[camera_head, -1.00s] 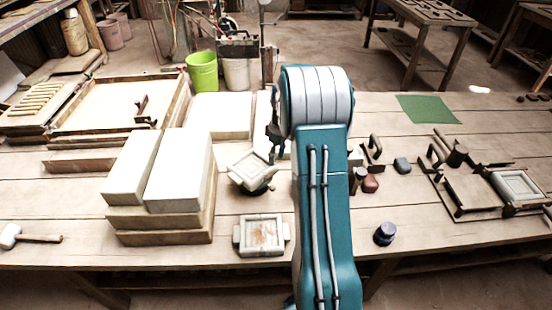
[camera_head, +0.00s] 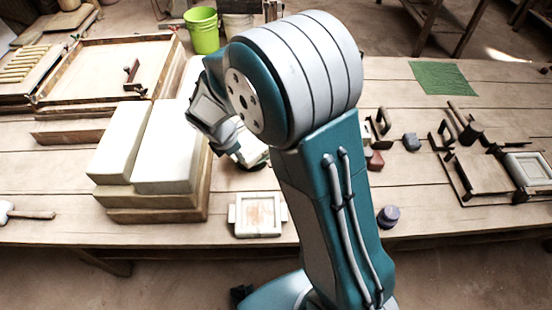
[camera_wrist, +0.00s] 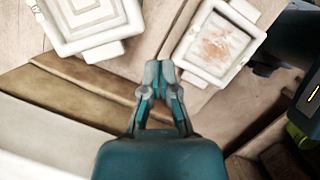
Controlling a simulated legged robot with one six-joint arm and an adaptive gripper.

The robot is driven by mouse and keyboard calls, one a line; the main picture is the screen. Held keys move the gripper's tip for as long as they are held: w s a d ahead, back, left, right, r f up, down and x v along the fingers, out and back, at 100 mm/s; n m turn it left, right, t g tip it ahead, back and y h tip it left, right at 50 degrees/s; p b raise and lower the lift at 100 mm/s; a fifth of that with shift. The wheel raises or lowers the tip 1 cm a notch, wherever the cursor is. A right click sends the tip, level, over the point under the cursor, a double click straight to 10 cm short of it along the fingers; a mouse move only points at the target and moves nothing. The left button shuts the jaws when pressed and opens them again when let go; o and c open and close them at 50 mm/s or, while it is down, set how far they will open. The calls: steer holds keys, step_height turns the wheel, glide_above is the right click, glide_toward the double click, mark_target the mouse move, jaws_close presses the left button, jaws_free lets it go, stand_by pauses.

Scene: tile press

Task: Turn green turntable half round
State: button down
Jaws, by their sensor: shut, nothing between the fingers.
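The green turntable is mostly hidden behind my arm in the head view. A pale square mould (camera_head: 262,158) with stepped edges sits over its place, and only part of it shows there. The same mould (camera_wrist: 92,18) is at the top left of the wrist view, cut by the frame edge, and hides the turntable beneath. My gripper (camera_wrist: 160,70) is shut and empty. In the wrist view its tips lie between this mould and a second pale mould (camera_wrist: 213,44) with a reddish stained face. I cannot tell its height above the table.
Stacked pale blocks on wooden boards (camera_head: 150,215) stand just left of the gripper. The stained mould lies on the table (camera_head: 60,190) in front. A dark round pot (camera_head: 388,216) and wooden frames with tools (camera_head: 480,178) are to the right. A green cloth (camera_head: 443,77) lies at the back right.

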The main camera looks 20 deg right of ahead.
steer(key=x, duration=0.9)
steer(key=shift+f, duration=0.15)
steer(key=d, duration=0.1)
steer(key=d+f, duration=0.1)
steer(key=d, duration=0.1)
steer(key=shift+w+f, duration=0.15)
steer(key=shift+w, duration=0.2)
steer(key=shift+w+d+f, duration=0.1)
steer(key=shift+d, duration=0.45)
